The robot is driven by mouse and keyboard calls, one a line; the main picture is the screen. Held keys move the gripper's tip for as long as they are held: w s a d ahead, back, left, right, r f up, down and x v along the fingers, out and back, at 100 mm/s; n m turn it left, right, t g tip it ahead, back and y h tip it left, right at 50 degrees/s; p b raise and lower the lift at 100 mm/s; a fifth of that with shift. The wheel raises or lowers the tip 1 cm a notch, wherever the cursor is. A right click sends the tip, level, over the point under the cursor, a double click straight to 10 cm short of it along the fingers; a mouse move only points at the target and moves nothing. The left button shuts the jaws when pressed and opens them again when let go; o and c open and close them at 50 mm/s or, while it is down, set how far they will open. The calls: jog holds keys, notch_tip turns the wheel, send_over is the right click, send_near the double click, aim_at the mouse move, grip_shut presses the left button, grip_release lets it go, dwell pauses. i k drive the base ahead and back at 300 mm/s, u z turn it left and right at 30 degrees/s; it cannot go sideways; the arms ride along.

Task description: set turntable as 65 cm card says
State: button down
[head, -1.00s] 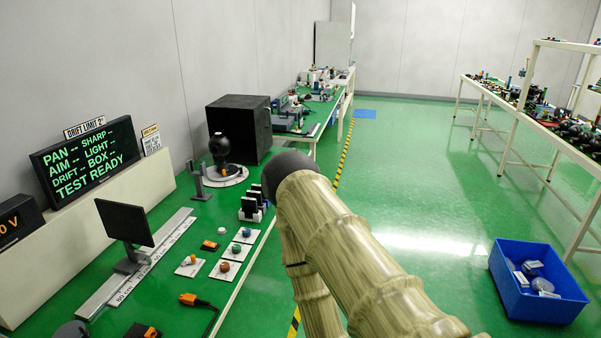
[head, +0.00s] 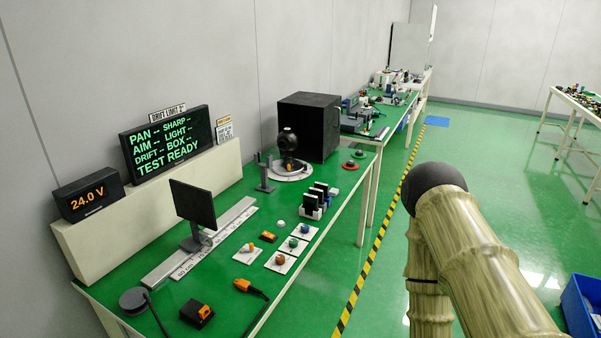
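The turntable (head: 277,175) is a white disc on the green bench, in front of a black box. A round black gimbal camera (head: 288,142) stands on it, with a small orange part at its foot. A small white card (head: 225,130) stands beside the display; its text is too small to read, so I cannot tell whether it is the 65 cm card. A black panel (head: 193,204) stands on a marked rail (head: 165,274). My bamboo-patterned arm, with a dark rounded joint, is at the right over the floor. My gripper is not in view.
The display (head: 168,140) reads PAN, SHARP, AIM, LIGHT, DRIFT, BOX with dashes, and TEST READY. A meter (head: 90,195) shows 24.0 V. Coloured knobs on white plates (head: 280,262) and black slotted holders (head: 316,200) line the front. A blue bin (head: 580,305) is on the floor.

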aim_at(298, 167)
jog(key=u, duration=0.1)
jog(key=k, duration=0.45)
jog(key=z, duration=1.05)
jog(key=i, duration=1.6)
jog(key=u, duration=1.05)
jog(key=i, duration=0.3)
jog(key=u, duration=0.2)
